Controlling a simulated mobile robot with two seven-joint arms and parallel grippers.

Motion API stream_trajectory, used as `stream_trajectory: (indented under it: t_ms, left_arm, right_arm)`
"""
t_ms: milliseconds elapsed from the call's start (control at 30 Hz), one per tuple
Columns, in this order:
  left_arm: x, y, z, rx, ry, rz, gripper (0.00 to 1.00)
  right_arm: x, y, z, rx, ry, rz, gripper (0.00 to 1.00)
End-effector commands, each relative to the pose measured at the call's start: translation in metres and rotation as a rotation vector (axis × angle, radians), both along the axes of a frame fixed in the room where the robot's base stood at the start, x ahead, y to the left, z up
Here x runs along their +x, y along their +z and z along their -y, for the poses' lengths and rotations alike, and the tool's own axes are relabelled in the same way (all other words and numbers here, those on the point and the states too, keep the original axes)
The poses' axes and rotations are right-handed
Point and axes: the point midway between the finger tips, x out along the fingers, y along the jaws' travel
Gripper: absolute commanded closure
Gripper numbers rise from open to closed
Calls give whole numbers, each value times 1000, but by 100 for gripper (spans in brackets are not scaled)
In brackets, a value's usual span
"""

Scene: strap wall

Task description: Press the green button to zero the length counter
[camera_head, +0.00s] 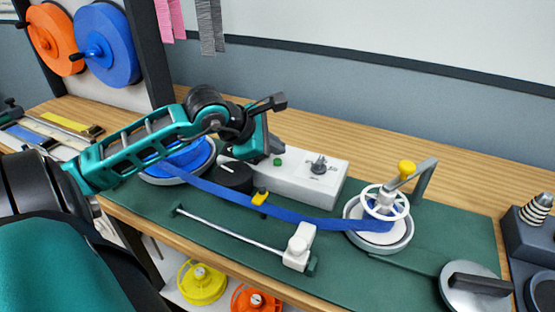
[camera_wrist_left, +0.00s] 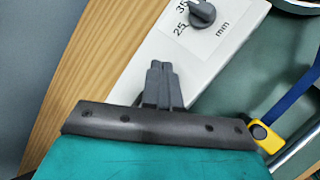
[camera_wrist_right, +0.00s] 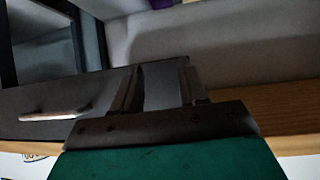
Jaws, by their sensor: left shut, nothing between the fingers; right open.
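The small green button (camera_head: 277,161) sits on top of a white box (camera_head: 310,178), left of a dark selector knob (camera_head: 319,165). In the left wrist view the shut fingers (camera_wrist_left: 160,68) show over the white box, near the knob (camera_wrist_left: 201,14) marked 25, 35 and mm. The button does not show there. My right gripper (camera_wrist_right: 158,88) is open and empty, in the right wrist view only. I cannot make out a length counter display.
A blue strap (camera_head: 270,210) runs from the left reel to a reel with a white handwheel (camera_head: 384,203) and yellow knob. A metal rail with a white slider (camera_head: 299,246) is in front.

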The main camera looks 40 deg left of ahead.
Motion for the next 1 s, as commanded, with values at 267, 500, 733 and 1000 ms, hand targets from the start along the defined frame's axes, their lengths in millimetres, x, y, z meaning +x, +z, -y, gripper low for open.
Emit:
stream_trajectory:
  t_ms: [267,500,733,1000]
  left_arm:
    - [0,-6,0,0,0,0,100]
    - [0,-9,0,0,0,0,100]
    - [0,-8,0,0,0,0,100]
    - [0,-11,0,0,0,0,100]
  right_arm:
    - [0,-8,0,0,0,0,57]
    - [0,-13,0,0,0,0,57]
    - [0,-13,0,0,0,0,57]
    - [0,-16,0,0,0,0,57]
